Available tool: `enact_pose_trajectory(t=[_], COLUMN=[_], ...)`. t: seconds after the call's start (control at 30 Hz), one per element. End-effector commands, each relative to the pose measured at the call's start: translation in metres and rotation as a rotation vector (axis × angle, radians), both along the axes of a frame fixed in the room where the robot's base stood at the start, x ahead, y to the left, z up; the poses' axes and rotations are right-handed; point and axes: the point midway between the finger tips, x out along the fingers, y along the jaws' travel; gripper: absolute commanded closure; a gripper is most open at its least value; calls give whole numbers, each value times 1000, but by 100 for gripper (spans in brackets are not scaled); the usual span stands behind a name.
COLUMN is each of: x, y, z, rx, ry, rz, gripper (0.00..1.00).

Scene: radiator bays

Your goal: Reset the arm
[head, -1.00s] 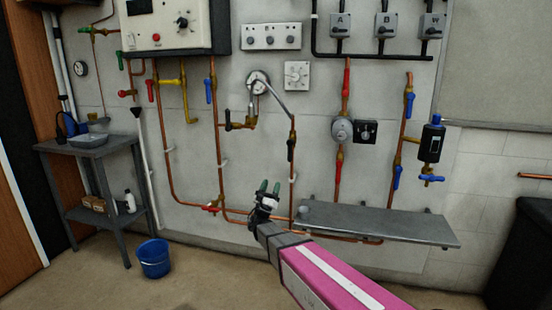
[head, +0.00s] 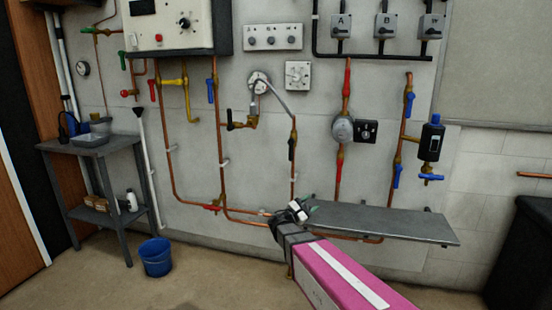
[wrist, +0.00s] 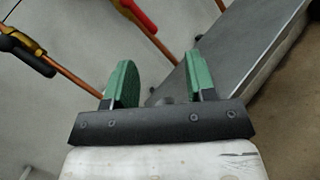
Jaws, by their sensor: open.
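My gripper (head: 311,208) is in front of the wall at the left end of the grey metal shelf, at the end of my pink arm. In the wrist view my gripper (wrist: 161,82) shows two green fingers standing apart with nothing between them. The grey shelf (wrist: 235,45) lies beyond the right finger in that view. Whether the fingers touch the shelf cannot be told.
The grey shelf (head: 390,224) juts from the wall below copper pipes with red and blue valve handles. A blue bucket (head: 156,257) stands on the floor at left, by a grey side table (head: 120,144). A black bin (head: 525,250) is at right. The floor between is clear.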

Motion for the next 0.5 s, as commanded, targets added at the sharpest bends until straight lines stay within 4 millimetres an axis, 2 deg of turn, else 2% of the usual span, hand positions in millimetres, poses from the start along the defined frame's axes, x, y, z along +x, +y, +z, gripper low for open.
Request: enact_pose_trajectory(t=[0.03,0.2,0.33,0.5], x=[-13,-49,-80,-121], y=[-18,-64,-85,-97], z=[-9,-49,-79,-113], rx=[92,426,677,995], ry=[1,-17,-47,-102], rz=[-34,-164,-279,-447], gripper=[49,49,49,49])
